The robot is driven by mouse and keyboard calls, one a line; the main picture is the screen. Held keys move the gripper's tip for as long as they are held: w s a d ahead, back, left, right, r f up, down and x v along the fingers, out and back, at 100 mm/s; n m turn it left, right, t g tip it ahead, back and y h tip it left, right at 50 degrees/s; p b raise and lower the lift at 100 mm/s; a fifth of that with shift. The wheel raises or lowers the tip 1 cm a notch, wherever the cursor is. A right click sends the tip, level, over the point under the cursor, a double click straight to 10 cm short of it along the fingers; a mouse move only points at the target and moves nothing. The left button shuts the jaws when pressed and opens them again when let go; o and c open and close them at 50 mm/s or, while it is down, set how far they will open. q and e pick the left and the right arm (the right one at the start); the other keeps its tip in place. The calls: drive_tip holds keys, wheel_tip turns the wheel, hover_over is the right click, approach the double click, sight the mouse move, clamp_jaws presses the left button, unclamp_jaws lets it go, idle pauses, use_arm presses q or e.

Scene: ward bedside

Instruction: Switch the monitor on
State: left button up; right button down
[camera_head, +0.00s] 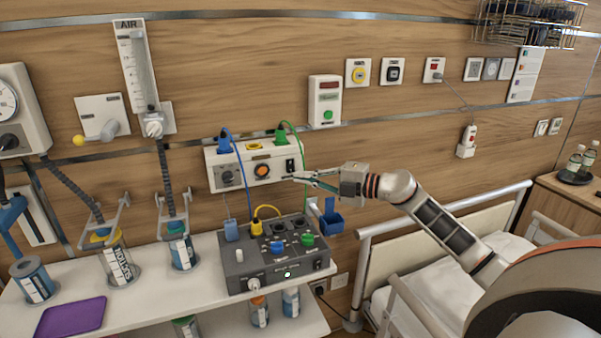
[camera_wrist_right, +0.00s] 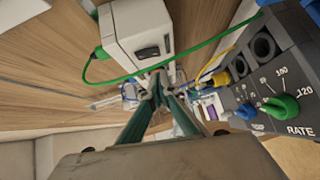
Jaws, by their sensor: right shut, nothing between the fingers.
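A white wall panel (camera_head: 215,160) carries a round dark knob, an orange-ringed knob and a black rocker switch (camera_head: 290,166) at its right end. The panel (camera_wrist_right: 122,20) and its rocker (camera_wrist_right: 148,53) also show in the right wrist view. I cannot tell which unit is the monitor. My right gripper (camera_head: 300,179) is shut and empty, its tips just below the rocker; contact is unclear. In the wrist view its fingers (camera_wrist_right: 157,88) converge near the panel. My left gripper is not in view.
A yellow plug (camera_head: 256,228) sits on the grey box. A blue holder (camera_head: 331,218) and the bed rail (camera_head: 365,250) are to the right. Canisters and a purple tray (camera_head: 70,316) are left.

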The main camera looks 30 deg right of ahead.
sight(289, 172)
drive_tip(key=shift+w+d+f, duration=0.15)
drive_tip(key=shift+w+d, duration=0.1)
drive_tip(key=shift+w, duration=0.55)
drive_tip(key=shift+w+d+f, duration=0.1)
drive_tip(key=shift+w+d, duration=0.1)
drive_tip(key=shift+w, duration=0.55)
drive_tip(key=shift+w, duration=0.2)
drive_tip(key=shift+d+f, duration=0.1)
